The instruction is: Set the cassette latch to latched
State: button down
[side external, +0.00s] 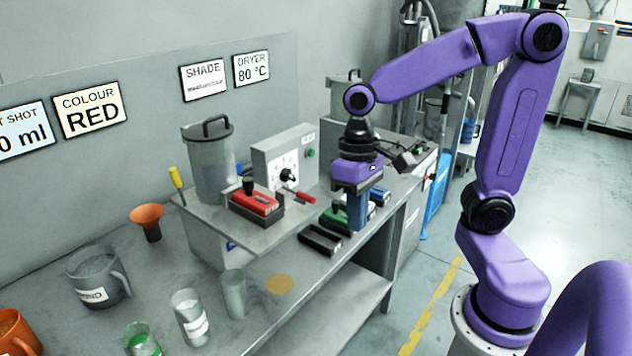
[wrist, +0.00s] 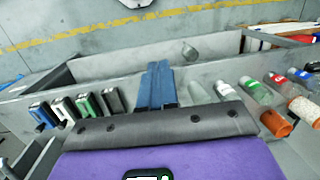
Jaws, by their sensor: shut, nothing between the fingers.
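A red cassette (side external: 255,201) sits in a dark holder on the raised grey shelf in the side external view. A short red-handled lever (side external: 301,197), which looks like the cassette latch, lies to the right of it. I cannot tell from this view whether it is latched. My gripper (side external: 357,218) points down with its blue fingers together and empty, to the right of the lever and apart from it. The fingers also show in the wrist view (wrist: 160,85); the red cassette and lever are not visible there.
A green cassette (side external: 335,218), a black empty-looking holder (side external: 319,239) and a blue cassette (side external: 379,196) stand near my fingers. A dial box (side external: 285,160) and lidded hopper (side external: 208,165) stand behind. Cups and an orange funnel (side external: 147,217) occupy the left bench.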

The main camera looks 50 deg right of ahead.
aim_at(298, 194)
jog(key=w+d+r+m+t+y, duration=0.1)
jog(key=w+d+r+m+y, duration=0.15)
jog(key=w+d+m, duration=0.6)
jog(key=w+d+r+m+y, duration=0.2)
jog(key=w+d+r+m, duration=0.1)
jog(key=w+d+m, duration=0.6)
jog(key=s+a+f+m, duration=0.1)
jog(key=s+a+f, duration=0.1)
jog(key=a+f, duration=0.6)
jog(key=shift+a+f, duration=0.2)
jog(key=shift+a, duration=0.25)
